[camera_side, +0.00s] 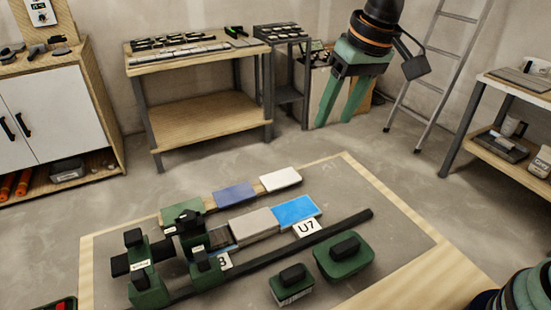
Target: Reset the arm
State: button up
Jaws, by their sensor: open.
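My gripper (336,118) hangs at the top right of the picture with its two green fingers apart and pointing down. It is empty and well above and behind the work board (395,240). On the board are a violet-blue tile (235,195), a white tile (281,179), a grey tile (254,226) and a bright blue tile (296,210). A green-and-black clamp-like device (190,235) stands at their left end and partly hides what lies there. Nothing touches my gripper.
A long black rail (345,223) crosses the board. Green blocks with black knobs (342,256) stand in front of it. A workbench (190,62) with small tools stands behind, a ladder (437,60) leans at the back right, and a shelf (500,146) stands at right. Floor between is clear.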

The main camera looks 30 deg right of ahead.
jog(key=s+d+f+t, duration=0.1)
jog(key=s+d, duration=0.3)
jog(key=d, duration=0.3)
jog(key=s+d+f+t+h, duration=0.1)
jog(key=s+d, duration=0.4)
jog(key=d, duration=0.2)
jog(key=shift+s+d+f+t, duration=0.25)
jog(key=shift+t, duration=0.05)
dwell(0.5)
